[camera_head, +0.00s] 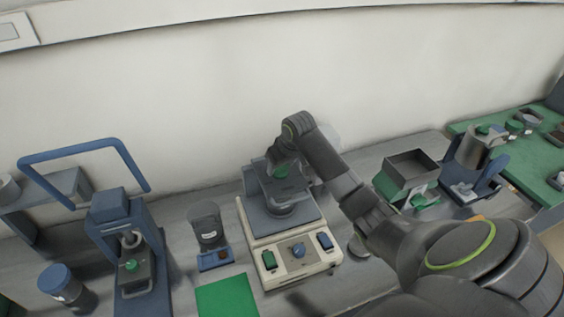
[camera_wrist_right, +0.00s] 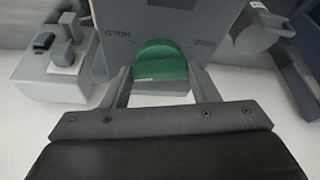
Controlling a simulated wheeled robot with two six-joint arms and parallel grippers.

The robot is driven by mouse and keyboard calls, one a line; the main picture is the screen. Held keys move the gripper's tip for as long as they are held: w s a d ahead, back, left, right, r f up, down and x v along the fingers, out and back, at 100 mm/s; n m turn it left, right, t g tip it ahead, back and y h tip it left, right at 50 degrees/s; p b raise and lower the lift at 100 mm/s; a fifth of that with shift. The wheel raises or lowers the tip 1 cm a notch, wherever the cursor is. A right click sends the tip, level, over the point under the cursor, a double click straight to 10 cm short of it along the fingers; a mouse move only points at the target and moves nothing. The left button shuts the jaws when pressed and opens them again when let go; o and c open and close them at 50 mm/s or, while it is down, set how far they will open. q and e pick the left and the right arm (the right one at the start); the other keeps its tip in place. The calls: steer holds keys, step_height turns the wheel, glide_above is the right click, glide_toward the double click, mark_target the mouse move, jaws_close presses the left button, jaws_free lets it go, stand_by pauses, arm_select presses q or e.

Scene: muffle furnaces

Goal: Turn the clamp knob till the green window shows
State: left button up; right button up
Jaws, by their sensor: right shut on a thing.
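The green clamp knob (camera_head: 281,171) sits on the grey-blue head of a cream-based machine (camera_head: 262,243) in the middle of the bench. In the right wrist view the knob (camera_wrist_right: 160,60) is a rounded green piece in front of a grey plate (camera_wrist_right: 115,30) with upside-down lettering that seems to read HOLD. My right gripper (camera_wrist_right: 160,82) is shut on it, one finger at each side; in the head view this gripper (camera_head: 279,167) reaches it from behind and above. I cannot make out a separate green window. My left gripper is not in view.
An open box (camera_head: 411,165) stands right, beyond my arm.

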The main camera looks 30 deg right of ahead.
steer(key=shift+a+r+m+h, duration=0.15)
steer(key=shift+m+h, duration=0.45)
steer(key=shift+m, duration=0.8)
steer(key=o, duration=1)
